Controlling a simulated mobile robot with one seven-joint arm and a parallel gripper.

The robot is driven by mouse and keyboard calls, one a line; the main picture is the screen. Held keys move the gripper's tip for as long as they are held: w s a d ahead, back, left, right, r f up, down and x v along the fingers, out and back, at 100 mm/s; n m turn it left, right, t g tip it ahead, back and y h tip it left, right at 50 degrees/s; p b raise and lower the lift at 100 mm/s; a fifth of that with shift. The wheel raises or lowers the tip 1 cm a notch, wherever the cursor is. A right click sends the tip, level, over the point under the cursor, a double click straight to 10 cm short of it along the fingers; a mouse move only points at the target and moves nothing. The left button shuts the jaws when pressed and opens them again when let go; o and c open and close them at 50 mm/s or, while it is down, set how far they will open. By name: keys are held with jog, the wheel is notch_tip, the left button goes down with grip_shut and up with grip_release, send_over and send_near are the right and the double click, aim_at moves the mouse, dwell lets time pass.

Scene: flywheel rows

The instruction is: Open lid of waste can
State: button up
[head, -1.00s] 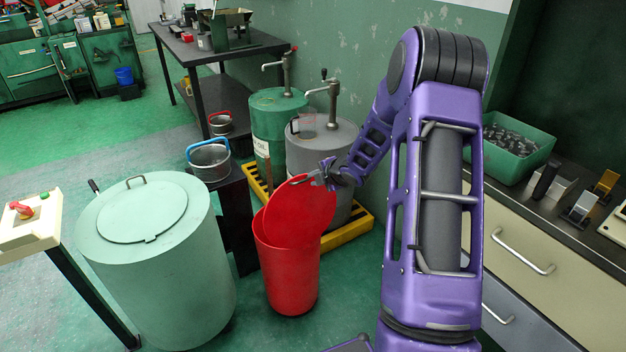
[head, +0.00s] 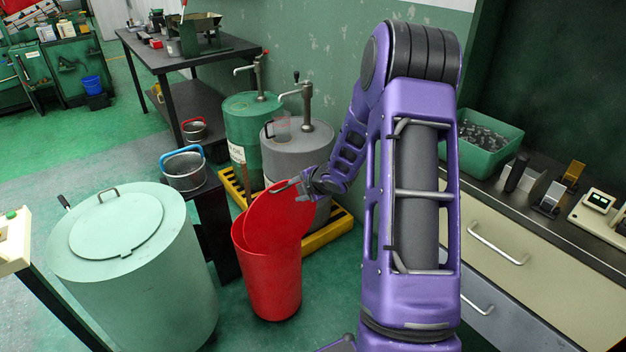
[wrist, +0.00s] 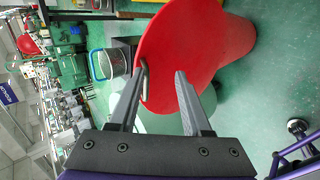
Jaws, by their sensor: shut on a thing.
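The waste can is a red round bin (head: 272,287) standing upright on the green floor in the middle of the head view. Its red lid (head: 277,213) is tilted up steeply at the far side of the bin's mouth. A small grey metal handle (wrist: 144,82) shows on the lid in the wrist view. My gripper (head: 295,188) is at the lid's upper edge, shut on the lid. In the wrist view its two fingers (wrist: 162,72) reach to the red lid. The exact contact and the bin's inside are hidden.
A large pale green can (head: 130,265) stands left of the bin. Two drums, green (head: 250,115) and grey (head: 300,150), stand behind on a yellow pallet (head: 325,235). A drawer cabinet (head: 510,245) is at right. A wire basket (head: 184,170) sits on a black stand.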

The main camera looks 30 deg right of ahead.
jog(key=p+v, duration=0.3)
jog(key=v, duration=1.2)
jog(key=shift+r, duration=0.35)
jog(key=shift+w, duration=0.15)
